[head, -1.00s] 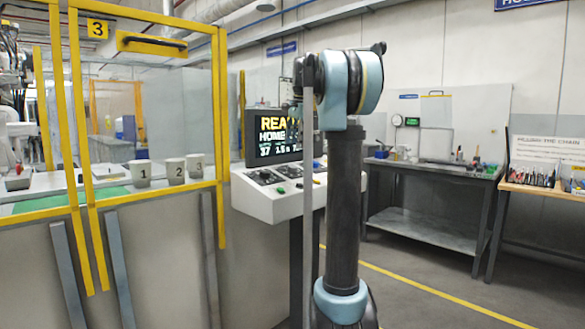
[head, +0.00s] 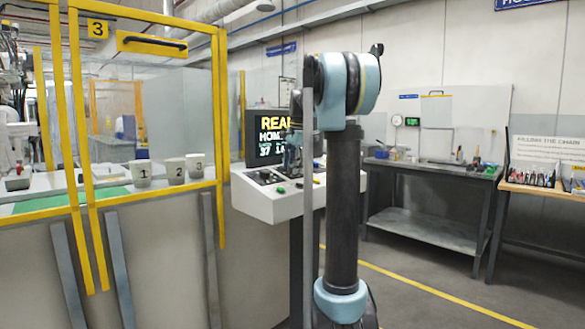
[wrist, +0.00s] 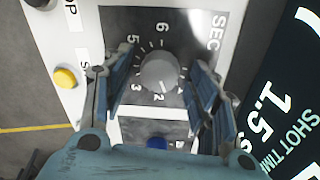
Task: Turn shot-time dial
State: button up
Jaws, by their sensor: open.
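The shot-time dial (wrist: 158,74) is a grey round knob on a dark plate with numbers around it and "SEC" beside it, in the wrist view. My gripper (wrist: 160,85) is open, with one finger on each side of the dial. I cannot tell whether the fingers touch it. In the head view my gripper (head: 292,160) is over the white control console (head: 262,205), partly in front of the screen. In the wrist view the screen (wrist: 275,110) shows "SHOT TIME" and 1.5.
A yellow button (wrist: 66,78) and a blue button (wrist: 157,144) sit near the dial. A yellow-framed cell (head: 222,140) with several numbered cups stands left of the console. A grey workbench (head: 430,168) stands at right, with open floor before it.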

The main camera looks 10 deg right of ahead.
jog(key=c, duration=1.1)
jog(key=shift+o, duration=0.2)
jog(key=n, duration=0.6)
jog(key=shift+n+t, duration=0.3)
jog(key=n, duration=0.6)
jog(key=shift+a, duration=0.1)
jog(key=shift+n, duration=0.4)
jog(key=o, duration=1.1)
jog(key=shift+c, duration=0.2)
